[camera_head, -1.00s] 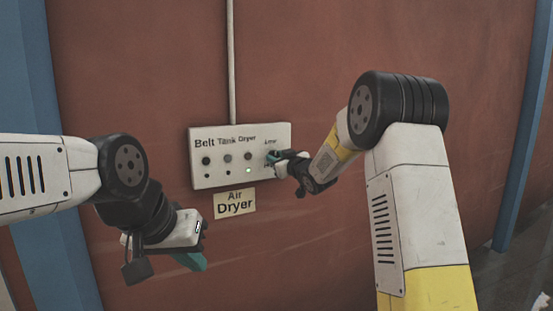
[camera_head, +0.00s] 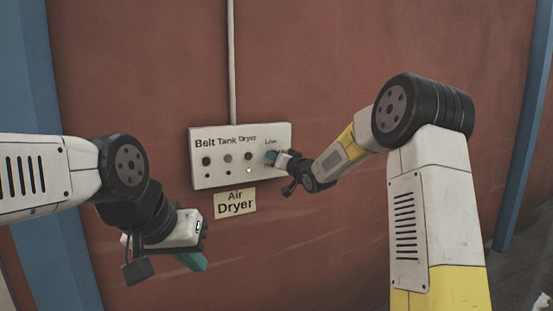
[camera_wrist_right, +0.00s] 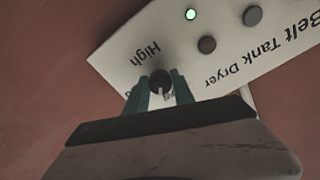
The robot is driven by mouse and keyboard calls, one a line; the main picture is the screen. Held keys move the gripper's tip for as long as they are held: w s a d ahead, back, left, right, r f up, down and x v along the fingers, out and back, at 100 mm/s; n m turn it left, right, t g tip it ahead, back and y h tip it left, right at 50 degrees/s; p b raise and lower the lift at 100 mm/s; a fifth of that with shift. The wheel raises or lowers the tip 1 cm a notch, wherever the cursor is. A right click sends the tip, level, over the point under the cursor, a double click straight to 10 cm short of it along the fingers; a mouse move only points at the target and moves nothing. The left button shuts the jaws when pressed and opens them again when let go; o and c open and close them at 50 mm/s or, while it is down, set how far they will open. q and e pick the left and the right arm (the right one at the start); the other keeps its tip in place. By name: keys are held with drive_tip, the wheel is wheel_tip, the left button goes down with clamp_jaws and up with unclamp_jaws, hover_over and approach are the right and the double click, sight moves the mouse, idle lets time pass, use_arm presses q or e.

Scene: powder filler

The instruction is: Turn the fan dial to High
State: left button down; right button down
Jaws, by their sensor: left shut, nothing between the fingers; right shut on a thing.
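The white control panel (camera_head: 218,176) is on the red wall, with "Low" at its upper right in the head view. The dark fan dial (camera_wrist_right: 160,80) shows in the right wrist view, just below the printed word "High" (camera_wrist_right: 141,54); its light mark points toward the partly covered "Low" print. My right gripper (camera_wrist_right: 161,88) is shut on the dial, a teal finger on each side. In the head view the right gripper (camera_head: 277,157) covers the dial. My left gripper (camera_head: 196,261) is shut and empty, below and left of the panel, away from it.
An "Air Dryer" label (camera_head: 235,202) is under the panel. A conduit (camera_head: 231,60) runs up from the panel.

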drive_tip(key=m, duration=2.8)
drive_tip(key=shift+r, duration=0.25)
drive_tip(key=shift+m, duration=0.4)
drive_tip(key=c, duration=1.1)
unclamp_jaws()
drive_tip(key=shift+o, duration=0.2)
